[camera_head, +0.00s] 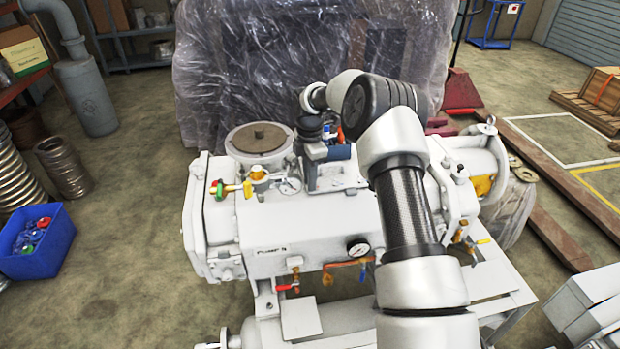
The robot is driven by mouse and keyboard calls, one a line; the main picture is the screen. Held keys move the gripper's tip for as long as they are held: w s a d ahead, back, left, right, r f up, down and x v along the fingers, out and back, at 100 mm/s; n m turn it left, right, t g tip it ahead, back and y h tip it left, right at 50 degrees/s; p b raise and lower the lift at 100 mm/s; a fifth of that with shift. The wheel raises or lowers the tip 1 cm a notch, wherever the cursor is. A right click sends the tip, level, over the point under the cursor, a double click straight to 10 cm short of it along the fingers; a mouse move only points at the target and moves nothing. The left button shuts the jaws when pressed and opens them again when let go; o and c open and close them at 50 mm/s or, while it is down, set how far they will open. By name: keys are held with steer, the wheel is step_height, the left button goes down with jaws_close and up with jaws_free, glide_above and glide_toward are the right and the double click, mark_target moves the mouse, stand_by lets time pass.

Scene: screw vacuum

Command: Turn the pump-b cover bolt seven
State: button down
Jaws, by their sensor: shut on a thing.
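The white pump (275,215) with "PUMP B" lettering stands in the middle of the head view. A round flanged cover (259,139) with a brown top sits on its upper left. My arm reaches over the pump from the lower right and bends down at the wrist. My dark gripper (313,172) points down at the pump's top, just right of the round cover. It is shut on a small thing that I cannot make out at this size. Cover bolt seven cannot be singled out; the fingertips' contact is unclear.
Another gauge (358,248) is on the pump's front. A plastic-wrapped machine (270,70) stands behind. A blue bin (38,243) is on the floor at left.

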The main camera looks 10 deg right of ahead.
steer(key=shift+s+f+n, duration=0.1)
steer(key=shift+f+n, duration=0.1)
steer(key=shift+n, duration=0.55)
steer(key=shift+s+f+n, duration=0.1)
steer(key=shift+f+n, duration=0.05)
steer(key=shift+n, duration=0.6)
steer(key=c, duration=1.7)
jaws_free()
steer(key=shift+r, duration=0.1)
steer(key=shift+o, duration=0.2)
steer(key=shift+w, duration=0.1)
steer(key=shift+w, duration=0.1)
steer(key=shift+r, duration=0.1)
steer(key=shift+r, duration=0.5)
step_height(320, 180, up, 16)
steer(key=p, duration=0.1)
steer(key=shift+r, duration=0.2)
